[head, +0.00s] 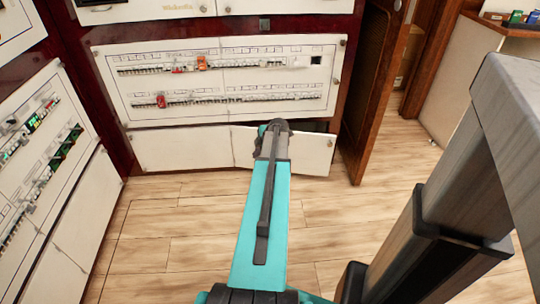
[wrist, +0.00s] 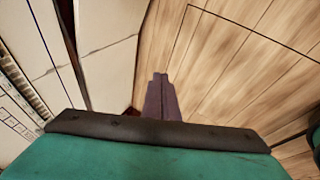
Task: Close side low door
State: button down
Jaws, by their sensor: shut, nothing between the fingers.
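In the head view, a low white door (head: 312,153) at the right under the front breaker panel stands ajar, with a dark gap along its top edge. The low door left of it (head: 182,148) looks flush. The left side cabinet has a low white front (head: 82,235) that looks closed. I cannot tell for certain which is the side low door. My arm's end overlaps the ajar door's left part and hides its edge. My gripper (wrist: 160,82) is shut and empty in the wrist view, over the floor beside white panels (wrist: 108,55). Contact with the door cannot be told.
Front breaker panel (head: 225,82) sits above the low doors. A brown wooden door (head: 370,95) stands open at the right. A counter (head: 470,75) with small boxes is farther right. The wood floor (head: 165,225) is clear.

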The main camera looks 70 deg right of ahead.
jog(key=w+a+r+t+y, duration=0.1)
jog(key=w+a, duration=0.2)
jog(key=w, duration=0.1)
jog(key=shift+w+a+r+m+t, duration=0.25)
jog(key=shift+w+r+m+t, duration=0.05)
jog(key=shift+r, duration=0.1)
